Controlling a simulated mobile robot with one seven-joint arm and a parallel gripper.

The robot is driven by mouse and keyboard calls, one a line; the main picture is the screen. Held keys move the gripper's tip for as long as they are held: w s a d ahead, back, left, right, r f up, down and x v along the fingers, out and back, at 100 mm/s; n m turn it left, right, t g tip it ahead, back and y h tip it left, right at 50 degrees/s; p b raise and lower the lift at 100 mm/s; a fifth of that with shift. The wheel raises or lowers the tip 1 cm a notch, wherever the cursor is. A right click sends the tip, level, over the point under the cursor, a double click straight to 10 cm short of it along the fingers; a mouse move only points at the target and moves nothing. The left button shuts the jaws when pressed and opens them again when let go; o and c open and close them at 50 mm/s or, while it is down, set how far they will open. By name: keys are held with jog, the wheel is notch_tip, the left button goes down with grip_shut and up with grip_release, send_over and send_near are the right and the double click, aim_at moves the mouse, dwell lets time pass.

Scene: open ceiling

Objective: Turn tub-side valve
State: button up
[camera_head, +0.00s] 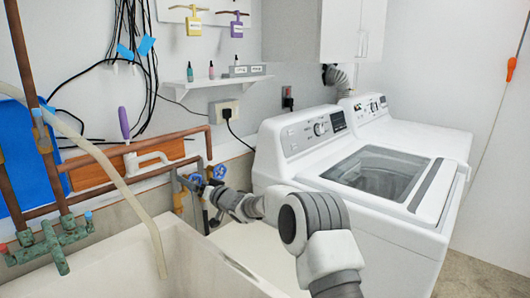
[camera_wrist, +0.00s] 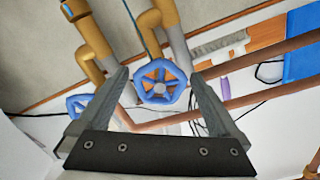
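In the wrist view a blue five-sided valve wheel (camera_wrist: 160,86) with a grey hub sits between the fingers of my gripper (camera_wrist: 159,76). The gripper is open, with one finger on each side of the wheel; I cannot tell whether they touch it. A second blue wheel (camera_wrist: 78,105) is to the left, partly behind the left finger. In the head view my gripper (camera_head: 189,181) is at the pipes by the wall, beside a blue valve wheel (camera_head: 219,171), and hides part of the valves.
The pale tub (camera_head: 130,262) is at the lower left, with a greenish faucet (camera_head: 57,241) and a beige hose (camera_head: 140,205). Copper pipes (camera_head: 130,179) run along the wall. A white washer (camera_head: 365,180) stands right of my arm. A purple-handled tool (camera_head: 124,123) is above the pipes.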

jog(key=c, duration=1.4)
jog(key=shift+f+n+b, duration=0.1)
jog(key=shift+n+b, duration=0.2)
jog(key=shift+b, duration=0.25)
jog(key=shift+n+b, duration=1)
jog(key=shift+n, duration=0.3)
jog(key=shift+n+b, duration=1.05)
jog(key=shift+n, duration=0.15)
jog(key=shift+n+b, duration=0.35)
jog(key=shift+n, duration=0.25)
